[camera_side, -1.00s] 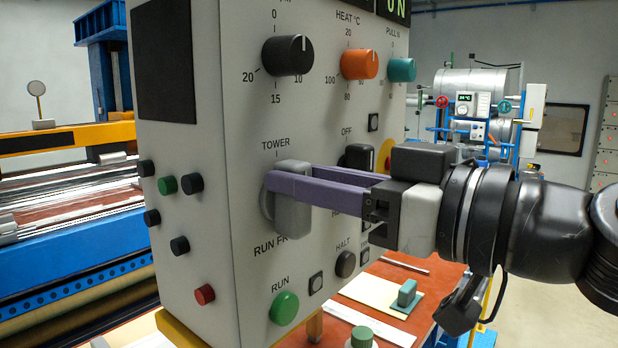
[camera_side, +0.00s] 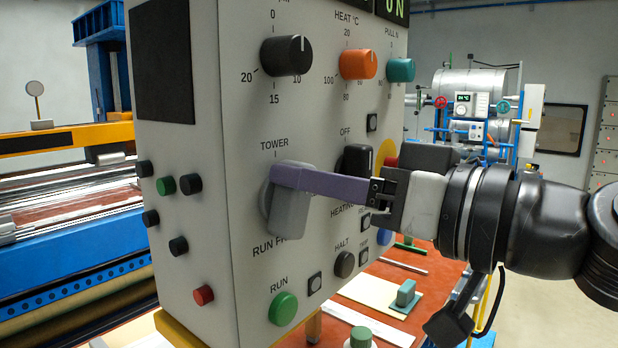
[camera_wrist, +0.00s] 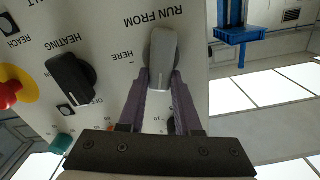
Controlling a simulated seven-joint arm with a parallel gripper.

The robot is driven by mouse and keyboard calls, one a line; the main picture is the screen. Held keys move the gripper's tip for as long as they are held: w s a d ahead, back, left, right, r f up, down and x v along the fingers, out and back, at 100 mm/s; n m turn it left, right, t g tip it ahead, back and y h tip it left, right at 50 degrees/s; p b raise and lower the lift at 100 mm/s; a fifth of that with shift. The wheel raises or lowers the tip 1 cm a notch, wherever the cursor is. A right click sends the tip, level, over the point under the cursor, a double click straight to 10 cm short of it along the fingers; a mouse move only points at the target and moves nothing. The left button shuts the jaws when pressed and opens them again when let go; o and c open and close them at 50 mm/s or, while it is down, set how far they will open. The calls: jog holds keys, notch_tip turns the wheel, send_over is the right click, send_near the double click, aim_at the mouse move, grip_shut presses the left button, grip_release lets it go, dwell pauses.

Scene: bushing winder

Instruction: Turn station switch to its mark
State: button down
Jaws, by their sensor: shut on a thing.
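The station switch is a grey lever knob (camera_side: 289,208) on the white control panel, below the word TOWER and above RUN FROM. In the wrist view the knob (camera_wrist: 162,58) has a pale line near its lower end, pointing down toward my gripper. The HERE mark (camera_wrist: 131,63) is beside the knob to its left, and the line does not point at it. My gripper (camera_side: 277,180) is shut on the knob, with a purple finger on each side in the wrist view (camera_wrist: 162,80). In the side view the near finger hides part of the knob, and the gripper is rolled.
A black HEATING knob (camera_side: 357,160) is close beside my gripper. A red and yellow stop button (camera_wrist: 10,88) is farther along. A green RUN button (camera_side: 283,308) and black HALT button (camera_side: 344,264) are below.

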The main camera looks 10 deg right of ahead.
jog(key=m, duration=0.4)
jog(key=f+m, duration=0.1)
jog(key=m, duration=0.4)
jog(key=w+d+f+m, duration=0.1)
jog(key=m, duration=0.4)
jog(key=shift+m, duration=0.3)
dwell(0.4)
jog(key=c, duration=0.6)
grip_release()
jog(key=v, duration=1.4)
